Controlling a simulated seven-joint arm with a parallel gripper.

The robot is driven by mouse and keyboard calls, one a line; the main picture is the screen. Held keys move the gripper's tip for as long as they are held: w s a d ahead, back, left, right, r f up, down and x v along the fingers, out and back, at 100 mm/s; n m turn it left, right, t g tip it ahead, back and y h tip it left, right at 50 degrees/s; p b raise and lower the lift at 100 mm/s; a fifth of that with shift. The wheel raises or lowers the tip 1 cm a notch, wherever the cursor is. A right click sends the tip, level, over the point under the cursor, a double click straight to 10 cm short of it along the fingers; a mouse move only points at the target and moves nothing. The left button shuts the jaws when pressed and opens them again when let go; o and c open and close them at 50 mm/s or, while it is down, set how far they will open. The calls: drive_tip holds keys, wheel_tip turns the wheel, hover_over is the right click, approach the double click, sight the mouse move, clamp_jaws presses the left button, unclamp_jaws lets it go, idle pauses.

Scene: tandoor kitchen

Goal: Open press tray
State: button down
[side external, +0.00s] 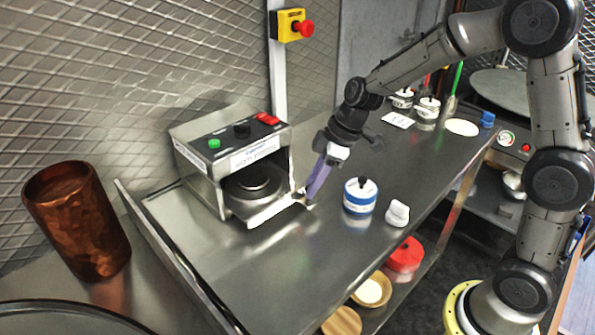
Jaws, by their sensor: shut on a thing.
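The press (205,170) is a grey metal box on the steel counter, with green, black and red controls on its sloped top. Its front is open and shows a dark round plate (252,185) inside. The press tray (262,213) is a pale metal piece low at the front, partly sticking out of the housing. My gripper (302,198) reaches down from the right and is shut on the tray at its right front end. The exact grip is small and partly hidden by the fingers.
A blue and white container (360,196) and a white container (397,213) stand right of my gripper. A copper vessel (78,220) stands at the left. A yellow emergency-stop box (290,25) is on a post behind. The counter (255,275) in front of the press is clear.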

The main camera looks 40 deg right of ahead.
drive_tip(key=s, duration=0.9)
drive_tip(key=shift+s+r, duration=0.1)
drive_tip(key=shift+s, duration=0.05)
drive_tip(key=c, duration=0.6)
unclamp_jaws()
drive_tip(key=v, duration=1.3)
drive_tip(key=shift+s+d+r, duration=0.15)
drive_tip(key=shift+r, duration=0.2)
